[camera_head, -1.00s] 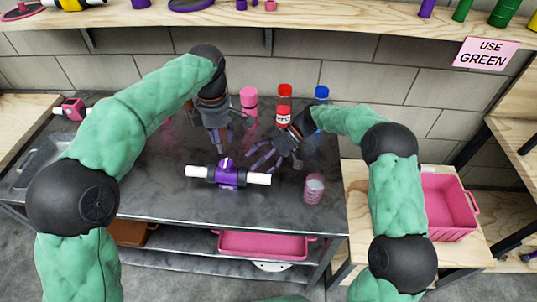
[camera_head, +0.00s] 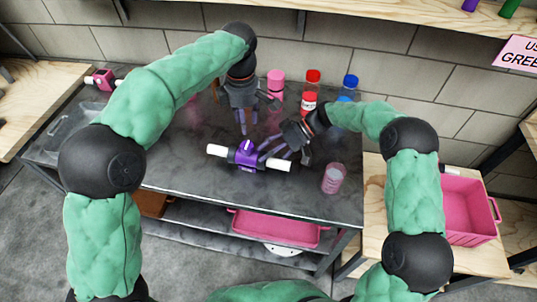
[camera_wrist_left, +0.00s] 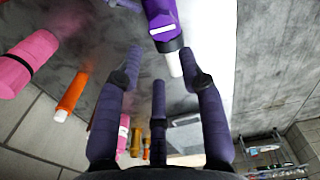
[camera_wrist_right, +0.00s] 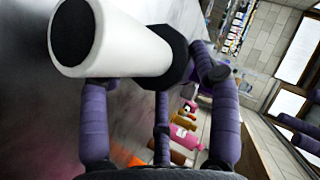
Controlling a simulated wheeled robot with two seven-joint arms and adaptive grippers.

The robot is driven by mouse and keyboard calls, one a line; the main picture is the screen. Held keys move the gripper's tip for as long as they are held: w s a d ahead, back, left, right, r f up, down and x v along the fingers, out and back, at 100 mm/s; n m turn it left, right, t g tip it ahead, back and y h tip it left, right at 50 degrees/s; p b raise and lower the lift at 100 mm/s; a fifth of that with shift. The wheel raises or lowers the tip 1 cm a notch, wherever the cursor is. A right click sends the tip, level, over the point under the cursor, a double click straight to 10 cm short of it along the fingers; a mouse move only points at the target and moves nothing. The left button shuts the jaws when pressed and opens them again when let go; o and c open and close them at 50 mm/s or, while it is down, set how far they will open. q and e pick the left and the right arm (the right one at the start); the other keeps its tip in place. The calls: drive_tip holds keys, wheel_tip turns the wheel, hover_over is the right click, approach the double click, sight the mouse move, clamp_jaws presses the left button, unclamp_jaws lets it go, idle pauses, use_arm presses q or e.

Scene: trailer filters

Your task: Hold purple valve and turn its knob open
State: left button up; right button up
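The purple valve (camera_head: 247,157) lies on the dark metal table, with white pipe ends (camera_head: 217,151) to its left and right. Its knob (camera_head: 246,146) faces up with a white stripe. My left gripper (camera_head: 243,129) is open and empty, just behind and above the valve. The left wrist view shows the valve body (camera_wrist_left: 162,22) beyond the spread fingers. My right gripper (camera_head: 272,153) is open by the valve's right pipe end. In the right wrist view the pipe end (camera_wrist_right: 120,42) sits between the spread fingers; I cannot tell whether they touch it.
Pink (camera_head: 275,83), red (camera_head: 312,82) and blue (camera_head: 349,85) bottles stand behind the grippers. A clear pink cup (camera_head: 333,178) stands right of the valve. A pink bin (camera_head: 469,212) is on the wooden table at right. The table (camera_head: 190,178) left of the valve is clear.

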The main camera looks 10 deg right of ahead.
use_arm(q)
drive_tip(key=o, duration=0.5)
drive_tip(key=shift+o, duration=0.2)
drive_tip(key=m+t+h, duration=0.1)
drive_tip(key=m+h, duration=0.3)
drive_tip(key=m, duration=2.7)
approach(246, 145)
drive_tip(key=shift+m, duration=0.3)
drive_tip(key=x, duration=0.9)
drive_tip(key=shift+s, duration=0.1)
drive_tip(key=shift+c, duration=0.3)
drive_tip(key=c, duration=1)
